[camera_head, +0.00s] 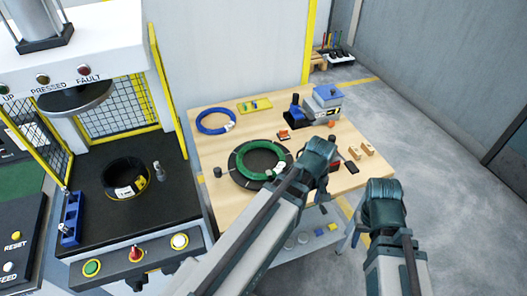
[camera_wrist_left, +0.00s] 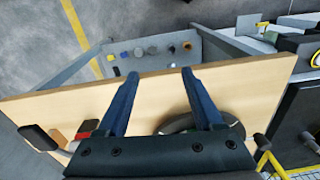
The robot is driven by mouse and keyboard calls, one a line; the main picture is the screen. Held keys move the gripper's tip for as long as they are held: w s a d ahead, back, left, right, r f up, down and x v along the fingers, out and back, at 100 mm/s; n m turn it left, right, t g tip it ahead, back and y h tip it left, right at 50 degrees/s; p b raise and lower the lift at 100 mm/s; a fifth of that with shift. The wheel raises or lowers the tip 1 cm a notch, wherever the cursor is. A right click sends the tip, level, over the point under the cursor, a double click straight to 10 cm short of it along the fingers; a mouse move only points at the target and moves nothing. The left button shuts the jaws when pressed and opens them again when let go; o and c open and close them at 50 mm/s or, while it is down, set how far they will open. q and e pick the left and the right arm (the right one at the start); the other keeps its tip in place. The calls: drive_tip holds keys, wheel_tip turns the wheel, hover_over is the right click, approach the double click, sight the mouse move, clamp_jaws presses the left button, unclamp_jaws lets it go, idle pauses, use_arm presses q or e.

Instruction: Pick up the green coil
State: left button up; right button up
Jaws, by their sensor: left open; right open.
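The green coil (camera_head: 247,153) lies flat on a dark round stand (camera_head: 235,177) on the wooden table, in the head view. My left gripper (camera_head: 321,152) is over the table to the right of the coil and apart from it. In the left wrist view its two fingers (camera_wrist_left: 158,72) are spread with nothing between them. A curved dark edge of the stand (camera_wrist_left: 178,124) shows there, partly hidden behind one finger. My right gripper (camera_head: 383,192) is open, off the table's right side, and appears empty; its fingertips are hard to make out.
A blue coil (camera_head: 201,124) lies at the table's back left, near a yellow tray (camera_head: 254,105). A blue-and-grey device (camera_head: 322,103) and small wooden blocks (camera_head: 361,149) are to the right. A press holding a black coil (camera_head: 113,175) stands left of the table.

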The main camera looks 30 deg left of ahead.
use_arm(q)
drive_tip(key=w+a+r+n+p, duration=0.45)
drive_tip(key=a+r+n, duration=0.25)
drive_tip(key=a+n, duration=0.3)
drive_tip(key=n+t+p, duration=0.1)
drive_tip(key=n+p, duration=0.3)
drive_tip(key=n, duration=0.7)
approach(273, 172)
use_arm(e)
wheel_tip(273, 172, up, 10)
drive_tip(key=r, duration=0.1)
use_arm(q)
drive_tip(key=f+b, duration=0.2)
drive_tip(key=b, duration=0.2)
drive_tip(key=f+b, duration=0.2)
drive_tip(key=b, duration=0.2)
drive_tip(key=shift+s+a+h, duration=0.1)
drive_tip(key=shift+s+h, duration=0.1)
drive_tip(key=shift+h, duration=0.2)
use_arm(e)
wheel_tip(273, 172, down, 9)
drive_tip(key=shift+f, duration=0.1)
